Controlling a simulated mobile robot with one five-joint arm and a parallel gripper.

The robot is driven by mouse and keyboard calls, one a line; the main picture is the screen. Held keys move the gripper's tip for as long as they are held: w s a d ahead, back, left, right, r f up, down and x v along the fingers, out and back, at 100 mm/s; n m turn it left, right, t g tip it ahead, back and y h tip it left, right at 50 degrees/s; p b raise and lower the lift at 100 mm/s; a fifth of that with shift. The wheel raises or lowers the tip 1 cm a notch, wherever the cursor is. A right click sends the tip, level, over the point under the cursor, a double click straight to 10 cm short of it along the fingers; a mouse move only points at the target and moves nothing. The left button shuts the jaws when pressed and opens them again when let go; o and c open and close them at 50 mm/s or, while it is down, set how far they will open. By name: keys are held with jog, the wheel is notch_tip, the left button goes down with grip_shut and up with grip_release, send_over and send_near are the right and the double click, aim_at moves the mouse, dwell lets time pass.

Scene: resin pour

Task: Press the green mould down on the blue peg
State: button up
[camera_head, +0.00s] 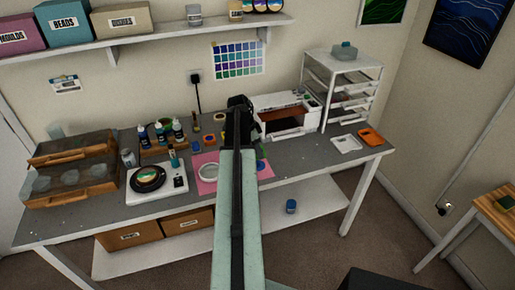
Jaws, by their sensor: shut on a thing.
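My gripper (240,108) is above the back of the grey workbench, and my own arm in front hides its fingertips. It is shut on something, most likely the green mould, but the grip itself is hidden. A small green shape (258,152) shows just right of my arm, partly covered by it. A small blue-green patch (262,165) lies just below it at the pink mat's right side. I cannot tell whether this patch is the blue peg or whether the two touch.
The workbench (300,160) holds a pink mat (207,184) with a white ring, a white turntable (170,190), several bottles (160,133), and a white box (278,105) behind. A white drawer rack (342,80) and an orange tray (370,136) stand right. A shelf (160,35) hangs above.

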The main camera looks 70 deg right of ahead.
jog(key=shift+f+b, duration=2.15)
jog(key=shift+f, duration=0.35)
jog(key=shift+f+b, duration=0.75)
dwell(0.4)
jog(key=o, duration=1.3)
jog(key=shift+o, duration=0.5)
jog(key=o, duration=0.4)
jog(key=shift+o, duration=0.2)
jog(key=shift+r, duration=0.1)
